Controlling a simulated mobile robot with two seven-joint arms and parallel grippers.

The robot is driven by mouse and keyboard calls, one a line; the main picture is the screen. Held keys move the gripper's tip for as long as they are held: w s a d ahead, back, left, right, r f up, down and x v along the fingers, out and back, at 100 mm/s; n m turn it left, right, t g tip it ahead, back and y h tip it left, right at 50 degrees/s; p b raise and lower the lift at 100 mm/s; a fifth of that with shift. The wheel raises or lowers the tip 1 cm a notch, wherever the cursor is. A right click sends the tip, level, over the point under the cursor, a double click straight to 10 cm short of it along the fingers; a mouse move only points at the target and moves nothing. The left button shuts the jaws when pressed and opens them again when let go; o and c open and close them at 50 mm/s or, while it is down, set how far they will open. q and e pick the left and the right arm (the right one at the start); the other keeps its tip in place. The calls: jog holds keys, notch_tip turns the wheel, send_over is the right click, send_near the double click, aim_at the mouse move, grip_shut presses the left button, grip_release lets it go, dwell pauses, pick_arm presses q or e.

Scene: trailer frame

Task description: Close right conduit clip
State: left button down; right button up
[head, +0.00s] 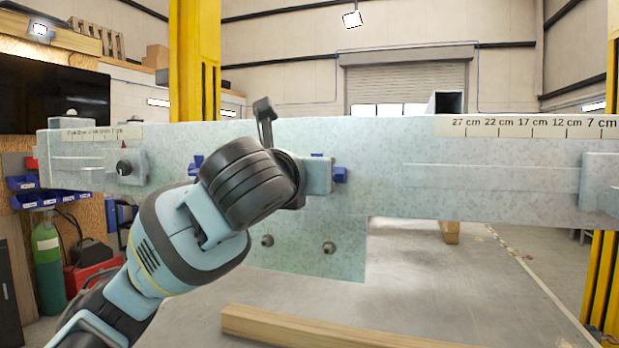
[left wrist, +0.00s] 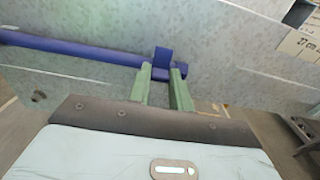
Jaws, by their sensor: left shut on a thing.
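A blue conduit (left wrist: 80,48) runs along the speckled grey frame beam (head: 400,150) and enters the left wrist view from the left. The blue right conduit clip (left wrist: 162,57) is at its right end, with a flap standing up. My left gripper (left wrist: 163,72) has its two green fingers at this clip, shut on it with blue between and beside the tips. In the head view my left arm covers the fingers and most of the conduit. Blue shows only at the arm's left (head: 195,166) and right (head: 341,174). Whether the clip is latched cannot be told. My right gripper is not in view.
A plate with two bolts (head: 329,248) hangs below the beam. A black knob (head: 124,168) is at the beam's left, and a scale label (head: 530,127) at its upper right. Yellow posts (head: 195,60) stand behind. A wooden beam (head: 320,330) lies low in front.

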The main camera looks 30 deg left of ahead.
aim_at(317, 155)
pick_arm(q)
jog(key=r+g, duration=0.1)
jog(key=g, duration=0.2)
jog(key=w+r+g+h, duration=0.1)
jog(key=g, duration=0.1)
jog(key=r+g, duration=0.1)
jog(key=g, duration=0.2)
jog(key=shift+w+a+r+g+h, duration=0.1)
jog(key=shift+w+a+g+h, duration=0.1)
jog(key=shift+w+g+h, duration=0.15)
jog(key=shift+w+a+r+g+h, duration=0.15)
jog(key=shift+w+g+h, duration=0.2)
jog(key=shift+g, duration=0.65)
jog(key=shift+w+r+g+h, duration=0.1)
jog(key=shift+w+g+h, duration=0.15)
jog(key=shift+g, duration=0.7)
jog(key=shift+w+g, duration=0.15)
jog(key=shift+g, duration=0.15)
jog(key=shift+w+a+f+g+h, duration=0.1)
jog(key=shift+w+g+h, duration=0.2)
jog(key=shift+g, duration=0.5)
jog(key=c, duration=1.3)
grip_release()
jog(key=shift+o, duration=0.2)
jog(key=shift+s+r, duration=0.1)
jog(key=shift+r, duration=0.2)
